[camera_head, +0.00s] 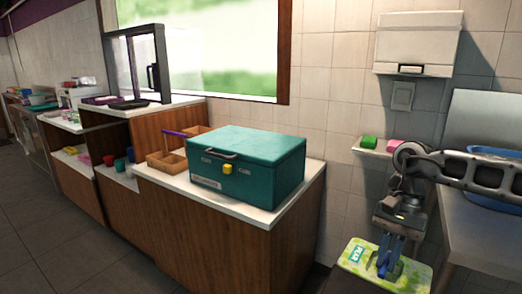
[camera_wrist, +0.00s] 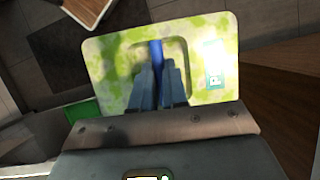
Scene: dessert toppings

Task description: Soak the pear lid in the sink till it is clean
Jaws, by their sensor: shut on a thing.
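The pear lid (camera_head: 415,272) is a yellow-green patterned board with rounded corners and a pale label reading PEAR. It hangs low at the bottom right of the head view, beside the grey metal counter. My gripper (camera_head: 388,258) points down and is shut on its blue handle. In the wrist view the lid (camera_wrist: 108,62) lies across the fingertips, with the fingers (camera_wrist: 160,82) closed around the blue handle (camera_wrist: 156,52). Faint darker patches show on it; I cannot tell whether they are dirt or shadow. No sink basin is clearly visible.
The grey metal counter (camera_head: 490,235) stands at the right, with a blue rimmed item (camera_head: 497,152) partly behind my arm. A small wall shelf holds a green sponge (camera_head: 369,142) and a pink one (camera_head: 392,146). A teal box (camera_head: 245,165) sits on the wooden cabinet (camera_head: 225,243).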

